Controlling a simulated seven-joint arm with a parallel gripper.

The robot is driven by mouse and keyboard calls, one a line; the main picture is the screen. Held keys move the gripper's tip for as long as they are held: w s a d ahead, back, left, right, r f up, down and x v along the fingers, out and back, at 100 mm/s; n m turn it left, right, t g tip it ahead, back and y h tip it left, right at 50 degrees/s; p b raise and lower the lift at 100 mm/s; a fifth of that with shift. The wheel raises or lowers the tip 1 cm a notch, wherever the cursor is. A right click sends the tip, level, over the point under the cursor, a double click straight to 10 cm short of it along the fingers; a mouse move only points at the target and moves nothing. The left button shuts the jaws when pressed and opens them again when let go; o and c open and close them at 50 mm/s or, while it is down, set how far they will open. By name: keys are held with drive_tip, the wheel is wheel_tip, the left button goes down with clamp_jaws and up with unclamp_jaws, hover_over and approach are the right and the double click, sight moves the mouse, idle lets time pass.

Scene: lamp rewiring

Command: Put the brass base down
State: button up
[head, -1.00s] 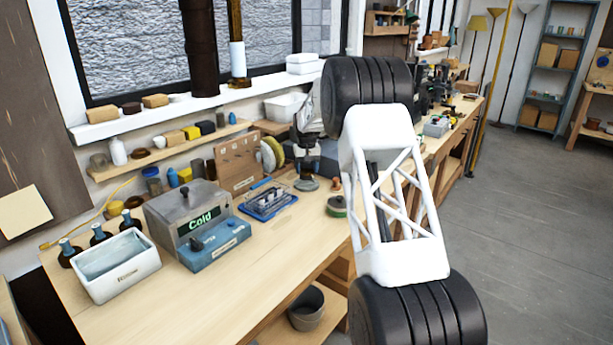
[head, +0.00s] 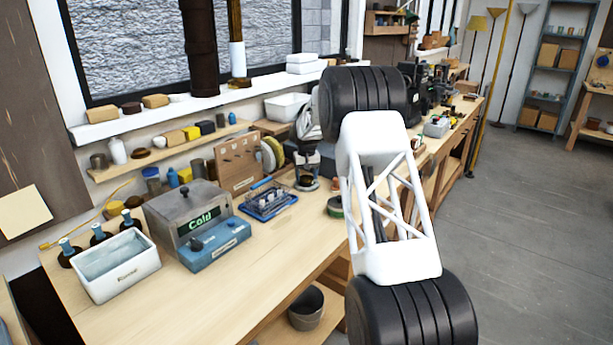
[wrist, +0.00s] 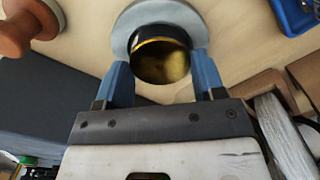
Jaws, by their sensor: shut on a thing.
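The brass base (wrist: 160,60) is a short round piece with a black outer band and a brass-coloured inside. In the wrist view it sits between the two blue fingers of my gripper (wrist: 163,78), which are shut on it. Behind it in that view is a pale grey round disc (wrist: 126,24) on the wooden bench. In the head view my gripper (head: 307,168) is low over the same disc (head: 306,187), and the base is small and dark there. I cannot tell whether the base touches the disc.
A blue tray (head: 268,203) with small parts lies left of the disc; its corner shows in the wrist view (wrist: 298,14). A reddish-brown knobbed piece (wrist: 18,30) stands close by. A grey box marked "Cold" (head: 190,215) is further left. The front bench (head: 215,300) is clear.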

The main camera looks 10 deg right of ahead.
sight(306, 178)
drive_tip(key=shift+f, duration=0.1)
idle(0.3)
drive_tip(key=o, duration=0.9)
drive_tip(key=shift+r, duration=6.1)
